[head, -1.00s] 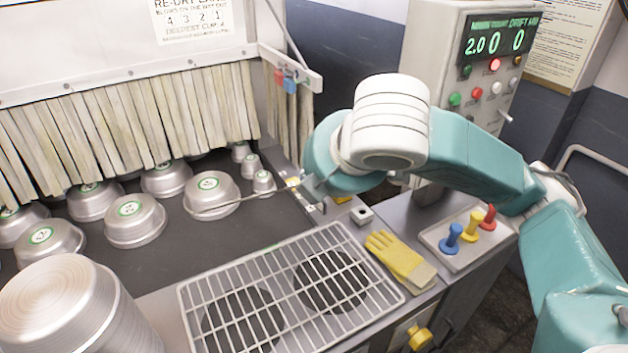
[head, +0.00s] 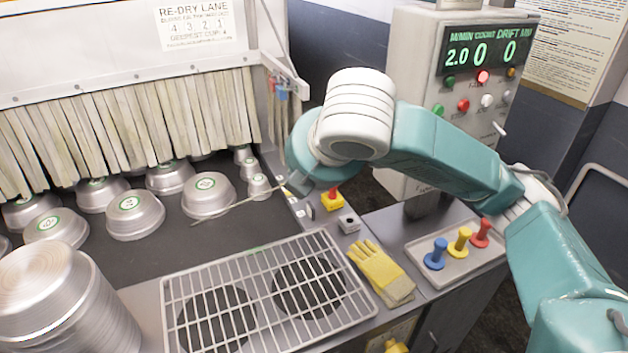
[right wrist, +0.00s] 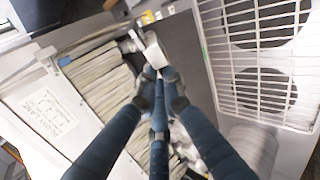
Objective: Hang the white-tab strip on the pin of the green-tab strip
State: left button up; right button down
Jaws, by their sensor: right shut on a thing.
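Cream strips (head: 130,120) hang in a curtain under the metal hood. Red and blue tabs (head: 281,93) show at the bracket on the curtain's right end; a blue tab (right wrist: 65,61) also shows in the right wrist view. I cannot make out a white tab, a green tab or a pin. My right gripper (right wrist: 158,76) is shut, with a pale cream piece (right wrist: 155,50) at its fingertips; I cannot tell whether this is the strip. In the head view my right wrist hides most of the gripper. A thin rod (head: 235,205) reaches left from it over the belt. My left gripper is out of view.
Upturned pans (head: 135,215) with green labels stand on the dark belt. A pan stack (head: 60,300) is at front left. A wire rack (head: 265,290), yellow gloves (head: 380,270), a tray of coloured pegs (head: 470,265) and a control panel (head: 480,90) lie around my right arm.

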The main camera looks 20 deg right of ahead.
jog(key=w+a+r+n+t+p, duration=0.1)
jog(key=w+a+n+t+p, duration=0.2)
jog(key=w+n, duration=0.6)
jog(key=w+r+n+t+p, duration=0.1)
jog(key=w+n+t+p, duration=0.25)
jog(key=w+n, duration=0.6)
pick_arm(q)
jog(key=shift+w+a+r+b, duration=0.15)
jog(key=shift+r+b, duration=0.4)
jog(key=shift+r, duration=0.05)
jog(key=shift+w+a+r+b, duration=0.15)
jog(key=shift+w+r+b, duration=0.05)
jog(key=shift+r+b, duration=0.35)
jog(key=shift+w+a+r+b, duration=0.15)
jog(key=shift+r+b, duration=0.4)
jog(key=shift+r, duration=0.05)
pick_arm(e)
jog(key=w+d+m, duration=0.1)
jog(key=w+d, duration=0.1)
jog(key=d, duration=0.7)
jog(key=shift+f+m+y, duration=0.2)
jog(key=shift+m+y, duration=0.15)
jog(key=shift+y, duration=0.05)
jog(key=shift+t, duration=0.25)
